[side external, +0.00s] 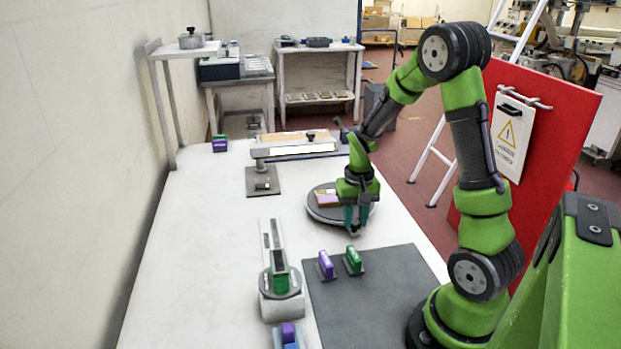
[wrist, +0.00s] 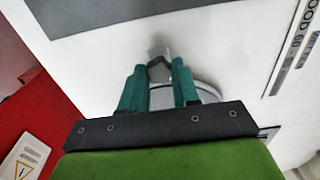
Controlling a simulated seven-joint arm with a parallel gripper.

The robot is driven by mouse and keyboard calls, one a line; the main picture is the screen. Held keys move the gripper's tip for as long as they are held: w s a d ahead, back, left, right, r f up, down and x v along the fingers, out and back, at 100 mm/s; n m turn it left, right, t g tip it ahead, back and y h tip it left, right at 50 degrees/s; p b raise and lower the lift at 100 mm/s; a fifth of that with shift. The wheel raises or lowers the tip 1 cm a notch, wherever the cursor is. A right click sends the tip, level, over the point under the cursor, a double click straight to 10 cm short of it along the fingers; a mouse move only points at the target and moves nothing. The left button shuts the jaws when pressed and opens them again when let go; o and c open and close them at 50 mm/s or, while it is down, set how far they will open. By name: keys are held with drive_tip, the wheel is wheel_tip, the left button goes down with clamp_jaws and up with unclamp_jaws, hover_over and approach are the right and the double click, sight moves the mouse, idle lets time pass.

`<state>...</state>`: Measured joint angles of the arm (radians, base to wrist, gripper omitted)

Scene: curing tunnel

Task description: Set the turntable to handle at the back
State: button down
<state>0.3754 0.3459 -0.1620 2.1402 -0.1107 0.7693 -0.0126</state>
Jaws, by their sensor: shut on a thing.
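The turntable (side external: 322,213) is a round grey disc on the white table, with a small purple and tan block (side external: 327,200) on top. My gripper (side external: 356,228) points down at the disc's front right edge. In the wrist view my teal fingers (wrist: 158,68) are closed around a small grey handle (wrist: 158,53) at the rim, on the side toward the grey mat. Part of the disc (wrist: 208,90) shows behind the fingers. In the side view my fingers hide most of the handle.
A dark grey mat (side external: 375,300) in front holds a purple block (side external: 326,265) and a green block (side external: 353,260) upright. A slotted stand (side external: 283,307) is left of it. A low tunnel-like unit (side external: 300,148) stands behind the turntable. The table's left side is clear.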

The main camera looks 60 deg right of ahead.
drive_tip(key=shift+w+a, duration=0.2)
